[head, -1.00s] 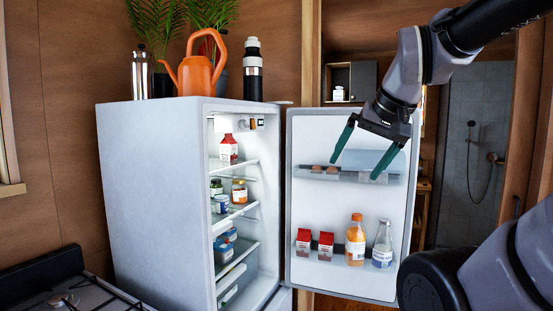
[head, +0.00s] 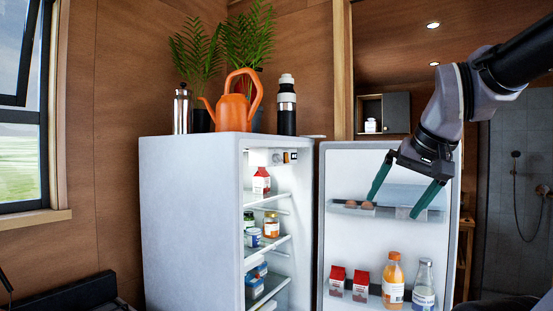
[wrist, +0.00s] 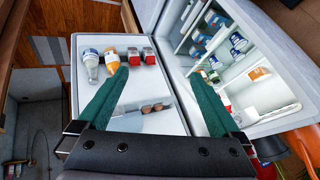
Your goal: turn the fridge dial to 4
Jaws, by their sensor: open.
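The white fridge (head: 190,210) stands with its door (head: 350,235) swung open to the right. A small control unit (head: 262,158) sits under the ceiling of the fridge's inside. The dial (head: 279,158) seems to be the small round shape on it, beside a dark and orange patch; its number is too small to read. My gripper (head: 392,208) is open and empty, in front of the door's upper shelf, right of the dial and apart from it. In the wrist view my open fingers (wrist: 160,74) point towards the fridge and door; I cannot make out the dial there.
Cartons, an orange bottle (head: 394,280) and a clear bottle (head: 424,287) fill the door's lower shelf. An orange watering can (head: 233,110), a flask (head: 286,106) and plants stand on top.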

